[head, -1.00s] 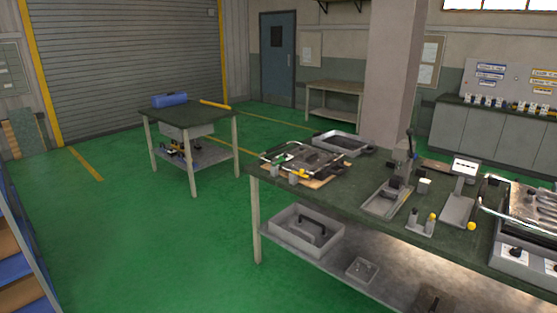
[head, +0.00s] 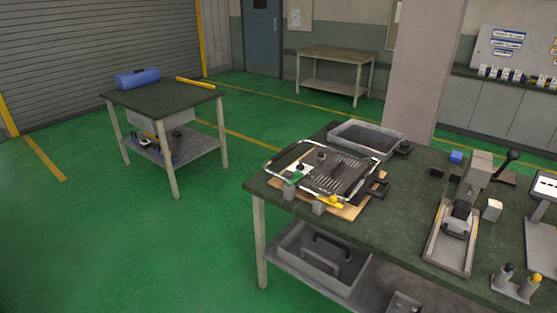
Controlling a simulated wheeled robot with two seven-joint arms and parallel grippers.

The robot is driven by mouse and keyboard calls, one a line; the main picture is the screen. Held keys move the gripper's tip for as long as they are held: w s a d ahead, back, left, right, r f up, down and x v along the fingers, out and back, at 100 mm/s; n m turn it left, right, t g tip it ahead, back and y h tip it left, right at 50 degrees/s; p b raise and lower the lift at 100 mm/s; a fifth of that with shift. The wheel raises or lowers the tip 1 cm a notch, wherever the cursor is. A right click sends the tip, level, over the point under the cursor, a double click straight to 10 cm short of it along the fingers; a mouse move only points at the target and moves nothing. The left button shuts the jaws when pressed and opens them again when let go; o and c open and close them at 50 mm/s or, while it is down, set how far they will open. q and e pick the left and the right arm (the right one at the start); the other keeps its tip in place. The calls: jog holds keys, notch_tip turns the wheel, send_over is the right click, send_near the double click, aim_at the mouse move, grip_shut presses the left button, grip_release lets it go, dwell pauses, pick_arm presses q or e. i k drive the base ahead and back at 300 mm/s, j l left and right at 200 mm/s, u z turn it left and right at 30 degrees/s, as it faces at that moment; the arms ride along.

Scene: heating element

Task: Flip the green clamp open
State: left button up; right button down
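The green clamp (head: 294,179) is at the front left of a metal fixture on the near workbench. It is small in the head view, and I cannot tell how far its lever is turned. A yellow clamp (head: 332,201) sits to its right on the same fixture's front edge. The fixture (head: 345,176) is a grey slotted plate with a shiny bent frame, on a wooden board (head: 343,209). Neither of my grippers shows in the head view.
The workbench (head: 400,215) also carries a grey tray (head: 368,138) behind the fixture and a lever press (head: 462,215) to its right. A smaller table (head: 160,97) with a blue case (head: 138,78) stands at the left. Green floor (head: 190,240) is free before and between them.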

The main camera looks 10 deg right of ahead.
aim_at(298, 175)
jog(key=i+j, duration=0.15)
jog(key=i, duration=0.55)
jog(key=i+j+u, duration=0.1)
jog(key=i, duration=0.55)
